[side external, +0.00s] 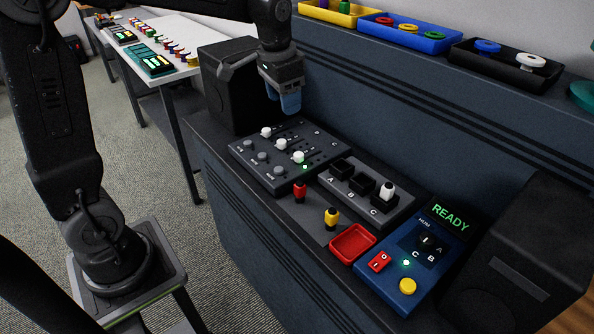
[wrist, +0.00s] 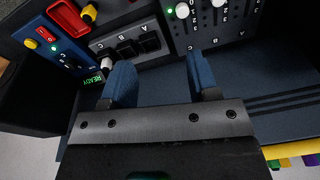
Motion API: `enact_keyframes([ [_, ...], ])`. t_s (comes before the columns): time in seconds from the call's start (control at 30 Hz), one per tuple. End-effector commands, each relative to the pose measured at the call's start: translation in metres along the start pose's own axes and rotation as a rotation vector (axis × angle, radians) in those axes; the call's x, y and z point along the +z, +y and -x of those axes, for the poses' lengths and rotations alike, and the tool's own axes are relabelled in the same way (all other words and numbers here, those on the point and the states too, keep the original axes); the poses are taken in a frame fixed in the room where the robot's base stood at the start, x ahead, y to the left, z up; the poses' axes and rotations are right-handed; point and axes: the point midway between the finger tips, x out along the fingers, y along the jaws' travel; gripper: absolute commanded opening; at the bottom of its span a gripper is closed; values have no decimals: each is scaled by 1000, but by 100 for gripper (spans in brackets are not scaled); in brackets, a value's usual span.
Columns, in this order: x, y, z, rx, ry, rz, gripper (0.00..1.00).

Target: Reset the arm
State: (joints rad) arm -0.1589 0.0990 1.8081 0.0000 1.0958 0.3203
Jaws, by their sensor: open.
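My gripper (wrist: 162,82) is open and empty, with two blue fingers spread apart in the wrist view. In the side view my gripper (side external: 287,104) hangs above the back of the slider panel (side external: 243,152), in front of the dark box on the left. A white plug (side external: 387,191) stands in socket C of the socket block (side external: 352,205). A red plug (side external: 300,192) and a yellow plug (side external: 331,218) stand on the bench in front of the block. Sockets A and B look empty.
A red tray (side external: 352,243) sits beside the blue control box (side external: 407,285), whose screen reads READY (side external: 450,217). Dark boxes stand at both ends of the bench. Coloured trays (side external: 402,40) line a shelf behind. A white side table (side external: 160,38) stands at left.

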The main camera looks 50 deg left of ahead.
Motion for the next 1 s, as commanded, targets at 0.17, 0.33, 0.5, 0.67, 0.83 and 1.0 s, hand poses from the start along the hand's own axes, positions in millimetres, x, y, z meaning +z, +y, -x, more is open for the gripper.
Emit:
enact_keyframes([
  [0.17,56,37,35,-21,115,47,54],
  [0.33,111,65,46,-25,221,96,54],
  [0.5,154,83,42,-17,305,138,54],
  [0.67,174,91,36,-9,348,160,54],
  [0.83,179,93,33,-7,357,166,54],
  [1.0,179,93,34,-7,356,166,54],
])
